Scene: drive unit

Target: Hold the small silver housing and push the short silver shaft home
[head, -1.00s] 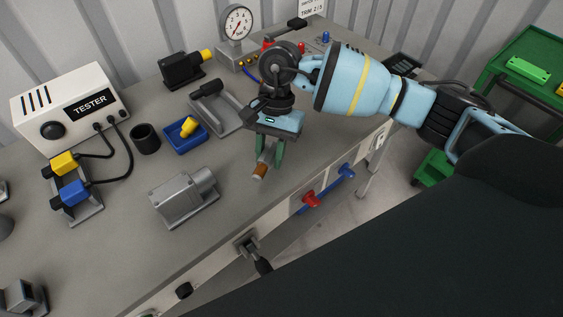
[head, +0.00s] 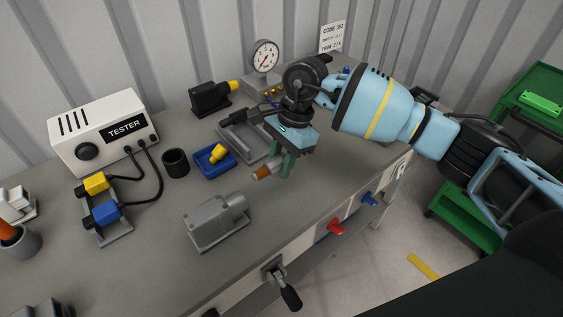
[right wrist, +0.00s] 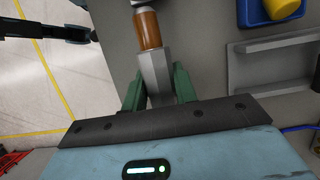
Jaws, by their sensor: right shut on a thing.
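The small silver housing (head: 215,226) lies on the grey bench, with a round boss at its upper right end; nothing holds it. My right gripper (head: 287,163) is shut on the short silver shaft (head: 277,164), to the right of and above the housing, apart from it. The shaft has a copper-brown band and its free end points left. In the right wrist view the shaft (right wrist: 156,75) sits between the green fingers (right wrist: 157,88), its banded end away from the palm. The housing is not clearly seen there.
A white tester (head: 103,130) with yellow and blue plugs stands at left. A black cup (head: 175,163), a blue tray (head: 207,163) and a grey bracket (head: 238,150) lie behind the housing. A clamp handle (head: 288,295) and red and blue knobs line the front edge.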

